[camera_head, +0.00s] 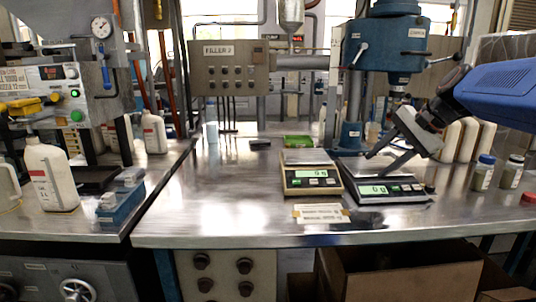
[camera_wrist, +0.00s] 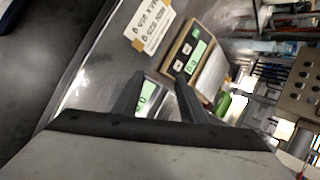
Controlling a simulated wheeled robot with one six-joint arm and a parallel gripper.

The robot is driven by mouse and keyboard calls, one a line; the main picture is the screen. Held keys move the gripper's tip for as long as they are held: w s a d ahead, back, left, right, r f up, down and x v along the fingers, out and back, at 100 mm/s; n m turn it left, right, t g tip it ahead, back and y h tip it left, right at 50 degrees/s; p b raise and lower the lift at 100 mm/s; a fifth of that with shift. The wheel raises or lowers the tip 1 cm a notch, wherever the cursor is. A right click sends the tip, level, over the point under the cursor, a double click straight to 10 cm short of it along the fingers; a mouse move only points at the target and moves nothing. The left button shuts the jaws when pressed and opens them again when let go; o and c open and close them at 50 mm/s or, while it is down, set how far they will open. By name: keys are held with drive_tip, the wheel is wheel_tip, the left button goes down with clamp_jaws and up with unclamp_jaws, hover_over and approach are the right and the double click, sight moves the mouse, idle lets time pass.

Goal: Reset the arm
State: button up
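My gripper (camera_head: 376,164) is above the right-hand scale (camera_head: 396,191) in the head view, tilted down and to the left. Its two fingers also show in the wrist view (camera_wrist: 158,90), spread apart with a gap between them. Nothing is held in the gap; a scale display shows through it. My blue arm comes in from the right edge of the head view. Whether the fingers touch the scale pan cannot be told.
A tan scale (camera_head: 311,178) stands left of the right-hand scale, with a paper label (camera_head: 320,213) in front. Small jars (camera_head: 483,173) stand at the right. A white bottle (camera_head: 50,174) stands on the left bench. The central steel bench (camera_head: 215,205) is clear at its front left.

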drive_tip(key=s+f+n+h, duration=0.2)
drive_tip(key=s+f+n, duration=0.3)
drive_tip(key=s+f, duration=0.5)
drive_tip(key=s+a+f+n+h, duration=0.1)
drive_tip(key=s+f+n+h, duration=0.2)
drive_tip(key=s+f+n, duration=0.3)
drive_tip(key=s+f, duration=0.2)
drive_tip(key=s, duration=0.4)
drive_tip(key=s+f, duration=0.3)
drive_tip(key=s, duration=0.3)
drive_tip(key=shift+s+a+f+n, duration=0.15)
drive_tip(key=shift+a+f+n, duration=0.15)
drive_tip(key=shift+d, duration=0.1)
